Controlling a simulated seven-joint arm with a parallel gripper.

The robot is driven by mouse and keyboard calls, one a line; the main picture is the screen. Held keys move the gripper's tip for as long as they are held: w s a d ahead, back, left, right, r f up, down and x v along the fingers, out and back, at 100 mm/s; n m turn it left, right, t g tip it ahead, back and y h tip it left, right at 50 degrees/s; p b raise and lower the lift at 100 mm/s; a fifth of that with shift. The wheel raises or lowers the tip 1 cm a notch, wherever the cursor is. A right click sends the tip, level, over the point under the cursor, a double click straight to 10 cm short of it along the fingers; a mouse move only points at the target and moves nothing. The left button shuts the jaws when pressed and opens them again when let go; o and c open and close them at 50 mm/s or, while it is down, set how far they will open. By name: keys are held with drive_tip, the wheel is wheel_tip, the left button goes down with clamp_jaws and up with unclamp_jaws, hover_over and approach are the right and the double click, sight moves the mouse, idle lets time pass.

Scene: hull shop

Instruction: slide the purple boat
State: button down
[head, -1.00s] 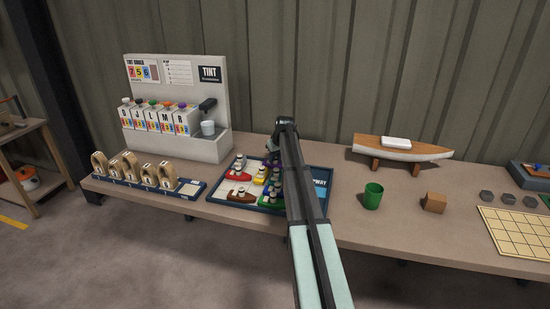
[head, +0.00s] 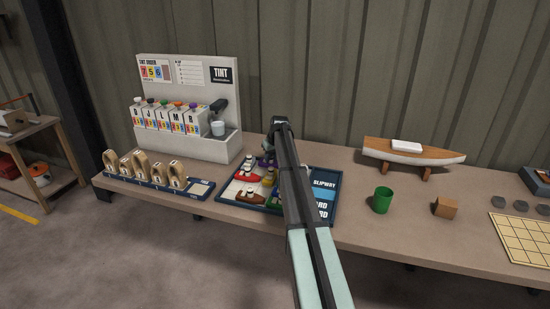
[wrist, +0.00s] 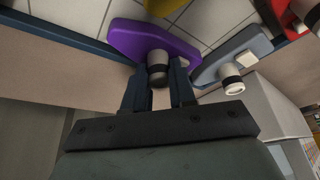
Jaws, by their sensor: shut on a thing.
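The purple boat (wrist: 150,42) lies at the edge of the tiled tray in the wrist view, with a grey post standing on it. My gripper (wrist: 159,78) is shut on that post. In the head view the purple boat (head: 268,159) shows partly at the tray's back edge, mostly hidden by my arm. A grey boat (wrist: 232,55) lies close to the right of my fingers in the wrist view. The tray (head: 229,200) also holds a red boat (head: 247,176), a brown-red boat (head: 248,197), a yellow boat (head: 268,179) and a partly hidden green boat (head: 273,195).
The tray's right side is marked SLIPWAY (head: 324,184). A tint dispenser (head: 187,75) stands behind left, with a rack of wooden loops (head: 147,168) before it. A green cup (head: 382,200), a wooden block (head: 445,207) and a model hull (head: 412,152) stand to the right.

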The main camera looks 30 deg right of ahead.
drive_tip(key=c, duration=0.9)
unclamp_jaws()
drive_tip(key=v, duration=1.3)
drive_tip(key=shift+s+r, duration=0.2)
drive_tip(key=shift+r, duration=0.1)
